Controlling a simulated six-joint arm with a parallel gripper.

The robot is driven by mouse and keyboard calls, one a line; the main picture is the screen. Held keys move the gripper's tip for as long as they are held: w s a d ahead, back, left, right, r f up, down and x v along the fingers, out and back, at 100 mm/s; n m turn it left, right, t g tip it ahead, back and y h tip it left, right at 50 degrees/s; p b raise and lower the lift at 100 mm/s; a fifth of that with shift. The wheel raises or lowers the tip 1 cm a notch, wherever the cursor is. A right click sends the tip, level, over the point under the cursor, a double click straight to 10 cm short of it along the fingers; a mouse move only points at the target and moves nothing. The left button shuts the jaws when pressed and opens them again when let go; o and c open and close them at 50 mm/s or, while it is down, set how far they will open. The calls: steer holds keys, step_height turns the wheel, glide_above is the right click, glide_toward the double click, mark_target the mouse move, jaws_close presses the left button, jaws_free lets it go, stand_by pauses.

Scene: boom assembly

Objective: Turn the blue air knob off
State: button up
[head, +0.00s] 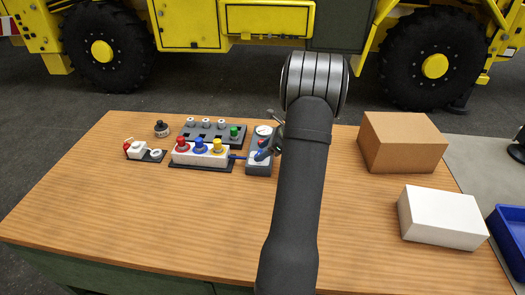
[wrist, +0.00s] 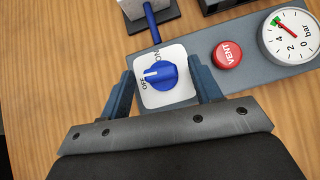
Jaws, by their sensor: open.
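The blue air knob (wrist: 160,75) sits on a white square plate (wrist: 178,97) marked ON and OFF, on a grey panel. Its white pointer line faces left in the wrist view, close to the OFF lettering. The knob also shows in the head view (head: 261,155), at the right end of the fittings. My gripper (wrist: 160,71) is open, with one finger on each side of the knob and plate. A gap shows between each finger and the knob. In the head view my arm hides part of the gripper.
On the same panel are a red VENT button (wrist: 228,54) and a pressure gauge (wrist: 290,36). A blue hose (wrist: 152,22) leads to the block with red, blue and yellow knobs (head: 200,152). A brown box (head: 400,142) and white box (head: 442,217) stand right. The front table is clear.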

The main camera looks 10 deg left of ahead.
steer(key=shift+a+f, duration=0.15)
steer(key=shift+c, duration=0.2)
steer(key=c, duration=1)
steer(key=shift+o, duration=0.3)
steer(key=shift+n+g, duration=0.6)
steer(key=o, duration=1)
steer(key=v, duration=1.7)
